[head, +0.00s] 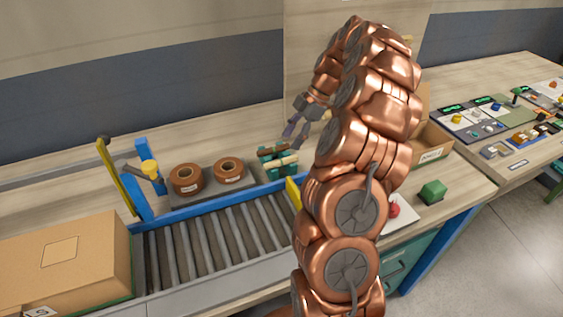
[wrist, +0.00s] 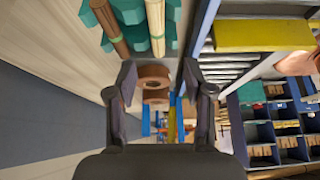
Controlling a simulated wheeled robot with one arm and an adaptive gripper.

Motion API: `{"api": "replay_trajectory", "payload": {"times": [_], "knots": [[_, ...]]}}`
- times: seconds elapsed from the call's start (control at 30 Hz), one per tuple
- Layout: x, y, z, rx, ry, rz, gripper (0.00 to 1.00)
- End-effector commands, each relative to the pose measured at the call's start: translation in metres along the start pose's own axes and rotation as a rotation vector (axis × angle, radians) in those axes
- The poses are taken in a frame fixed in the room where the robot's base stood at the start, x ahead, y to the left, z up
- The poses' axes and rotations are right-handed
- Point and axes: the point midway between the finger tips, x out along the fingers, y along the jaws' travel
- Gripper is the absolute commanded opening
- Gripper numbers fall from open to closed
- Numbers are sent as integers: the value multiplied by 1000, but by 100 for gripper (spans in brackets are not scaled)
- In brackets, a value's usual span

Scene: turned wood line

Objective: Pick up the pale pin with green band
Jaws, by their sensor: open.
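The pale pin with the green band (wrist: 155,17) lies across a teal rack (wrist: 172,12) at the top of the wrist view, with a small green band near its lower end. In the head view the pale pin (head: 284,163) lies on the near side of the rack (head: 265,168). A darker brown pin (wrist: 106,22) lies beside it on the same rack. My gripper (wrist: 158,72) is open and empty, its fingers apart, with the pale pin ahead between their lines.
Two brown spools (head: 187,179) (head: 228,170) stand left of the rack on a dark tray. A roller conveyor (head: 215,245) with blue rails runs in front. A yellow piece (head: 293,194) stands at its right end. A cardboard box (head: 65,265) sits at left, a green block (head: 432,191) at right.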

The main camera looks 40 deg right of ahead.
Motion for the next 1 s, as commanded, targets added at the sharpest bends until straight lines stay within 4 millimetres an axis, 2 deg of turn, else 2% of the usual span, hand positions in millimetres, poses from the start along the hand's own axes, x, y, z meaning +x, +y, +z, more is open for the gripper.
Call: {"api": "replay_trajectory", "payload": {"times": [0.1,0.67,1.0], "knots": [[1,2,8,-11,2,5,52],[32,2,8,-13,2,4,52],[71,2,10,-13,3,3,52]]}}
